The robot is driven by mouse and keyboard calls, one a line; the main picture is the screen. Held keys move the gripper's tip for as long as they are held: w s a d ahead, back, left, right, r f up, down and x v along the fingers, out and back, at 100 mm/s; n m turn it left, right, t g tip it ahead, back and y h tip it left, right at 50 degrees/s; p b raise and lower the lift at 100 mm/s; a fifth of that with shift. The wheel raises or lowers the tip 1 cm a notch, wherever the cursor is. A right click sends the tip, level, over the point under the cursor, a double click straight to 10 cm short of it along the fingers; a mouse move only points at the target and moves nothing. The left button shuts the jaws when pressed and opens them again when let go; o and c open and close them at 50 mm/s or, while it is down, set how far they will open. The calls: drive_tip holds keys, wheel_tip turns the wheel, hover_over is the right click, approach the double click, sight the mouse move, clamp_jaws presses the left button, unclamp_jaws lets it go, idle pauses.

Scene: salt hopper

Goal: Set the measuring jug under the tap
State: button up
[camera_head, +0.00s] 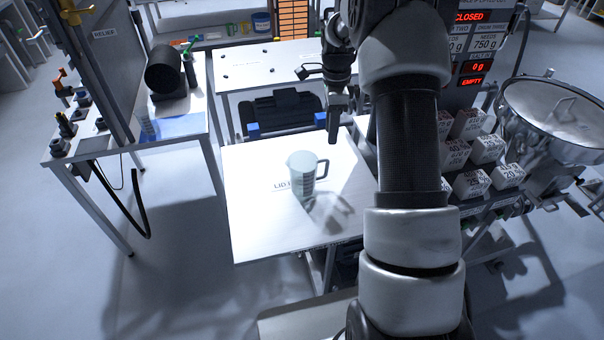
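The measuring jug (300,178) is pale and translucent with dark markings and a handle on its right side. It stands upright on the white table (255,225), over a printed label starting "LID". My gripper (333,138) points down near the table's back edge, behind and to the right of the jug and apart from it. I see it edge-on, so I cannot tell whether its fingers are open or shut. I cannot make out the tap; my arm covers much of the area left of the display panel (472,50).
The panel reads "CLOSED", "0 g" and "EMPTY". White labelled blocks (468,184) sit in rows below it. A large round metal vessel (555,120) stands at the far right. A side bench (185,125) is at left, with open floor (190,280) in front.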

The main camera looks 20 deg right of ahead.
sight(329, 158)
wheel_tip(329, 158, down, 10)
drive_tip(key=shift+r+p, duration=0.25)
drive_tip(key=shift+p, duration=0.05)
drive_tip(key=shift+a+f+p, duration=0.15)
drive_tip(key=shift+f+p, duration=0.3)
drive_tip(key=shift+f, duration=2.35)
clamp_jaws()
